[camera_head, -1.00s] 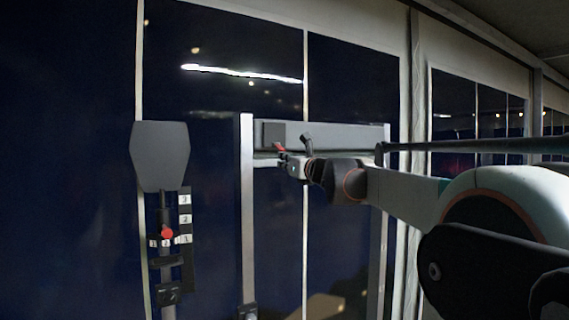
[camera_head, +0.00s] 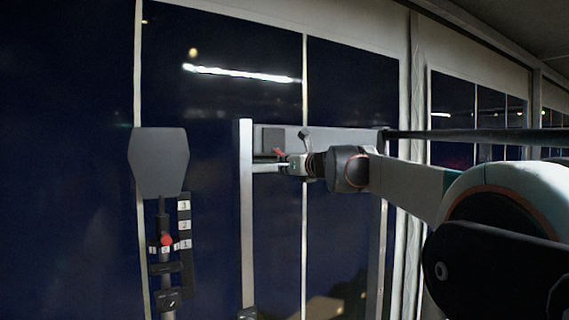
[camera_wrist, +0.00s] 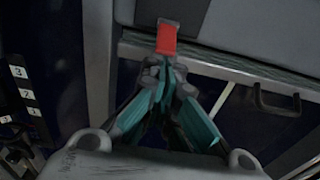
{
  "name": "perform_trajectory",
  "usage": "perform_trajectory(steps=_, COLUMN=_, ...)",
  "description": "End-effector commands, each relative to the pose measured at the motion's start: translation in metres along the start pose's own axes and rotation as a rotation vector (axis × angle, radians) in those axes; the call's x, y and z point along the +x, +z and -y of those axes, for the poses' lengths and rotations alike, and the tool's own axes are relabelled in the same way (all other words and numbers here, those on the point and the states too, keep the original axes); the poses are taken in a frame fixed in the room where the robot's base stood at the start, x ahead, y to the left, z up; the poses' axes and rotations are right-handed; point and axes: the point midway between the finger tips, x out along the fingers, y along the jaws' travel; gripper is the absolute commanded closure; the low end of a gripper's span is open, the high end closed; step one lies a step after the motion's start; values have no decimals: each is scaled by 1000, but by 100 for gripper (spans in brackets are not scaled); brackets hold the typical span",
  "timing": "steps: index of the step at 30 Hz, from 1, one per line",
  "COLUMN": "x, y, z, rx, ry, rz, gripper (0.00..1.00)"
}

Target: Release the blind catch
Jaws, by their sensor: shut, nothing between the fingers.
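The blind catch (camera_wrist: 167,38) is a small red tab on the lower edge of the grey blind box (camera_wrist: 260,30). In the head view the red catch (camera_head: 279,153) shows near the left end of the blind box (camera_head: 345,140). My gripper (camera_wrist: 163,72) is shut and empty, with its fingertips just below the red tab in the wrist view. Whether they touch the tab I cannot tell. In the head view my gripper (camera_head: 289,161) is at the catch, and its fingertips are too small to make out clearly.
A pale upright rail (camera_head: 246,220) stands left of the catch. Further left are a grey paddle (camera_head: 159,162) and a scale marked 1 to 3 (camera_head: 185,225) with a red knob (camera_head: 166,240). A dark handle (camera_wrist: 280,104) hangs right of my gripper. Dark window panes lie behind.

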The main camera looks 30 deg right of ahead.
Motion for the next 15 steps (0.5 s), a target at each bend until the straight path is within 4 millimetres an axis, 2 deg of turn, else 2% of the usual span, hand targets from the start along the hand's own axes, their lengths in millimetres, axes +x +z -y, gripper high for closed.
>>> perform_trajectory(steps=1, x=-1, y=6, z=0, rx=-1, ry=0, rz=-22, gripper=100)
perform_trajectory(steps=15, x=-12, y=27, z=0, rx=-1, ry=0, rz=-330, gripper=100)
